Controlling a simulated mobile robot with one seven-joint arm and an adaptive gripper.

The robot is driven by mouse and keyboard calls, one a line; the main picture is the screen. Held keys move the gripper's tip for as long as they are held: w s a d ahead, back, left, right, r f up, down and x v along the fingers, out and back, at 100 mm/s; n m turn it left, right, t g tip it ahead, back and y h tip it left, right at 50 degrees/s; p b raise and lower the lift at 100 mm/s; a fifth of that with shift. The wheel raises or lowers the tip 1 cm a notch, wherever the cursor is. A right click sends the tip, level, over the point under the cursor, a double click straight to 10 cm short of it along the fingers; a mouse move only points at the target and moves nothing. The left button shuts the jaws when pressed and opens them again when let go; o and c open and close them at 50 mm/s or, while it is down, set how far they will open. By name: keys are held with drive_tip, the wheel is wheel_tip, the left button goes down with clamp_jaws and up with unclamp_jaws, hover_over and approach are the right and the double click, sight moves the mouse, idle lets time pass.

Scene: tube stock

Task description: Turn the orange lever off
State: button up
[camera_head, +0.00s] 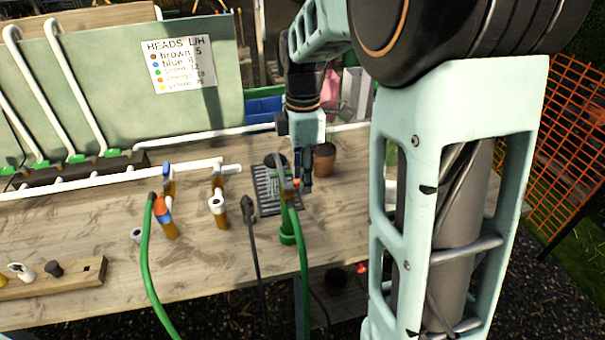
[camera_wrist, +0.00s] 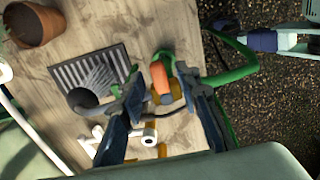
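The orange lever (camera_wrist: 160,77) shows in the wrist view on a green hose fitting, lying between my gripper's fingers and a little beyond them. In the head view a small orange patch (camera_head: 296,184) shows beside my gripper (camera_head: 304,178), above a green upright fitting (camera_head: 287,232). In the wrist view my gripper (camera_wrist: 166,92) is open, with one dark blue finger on each side of the lever. Nothing is clearly held. I cannot tell whether a finger touches the lever.
A dark grate (camera_head: 266,192) with a spray head and a terracotta pot (camera_head: 323,158) stand close by. Green hoses (camera_head: 150,270) run off the table's front edge. White pipes (camera_head: 110,180) and short upright stubs (camera_head: 218,206) stand to the left. A sign hangs behind.

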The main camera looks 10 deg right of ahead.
clamp_jaws()
idle(0.5)
drive_tip(key=shift+s+a+m, duration=0.6)
drive_tip(key=shift+m, duration=2.4)
drive_tip(key=shift+s+a+m, duration=0.6)
drive_tip(key=shift+m, duration=2.4)
drive_tip(key=shift+s+a+m, duration=0.6)
drive_tip(key=shift+m, duration=2.4)
unclamp_jaws()
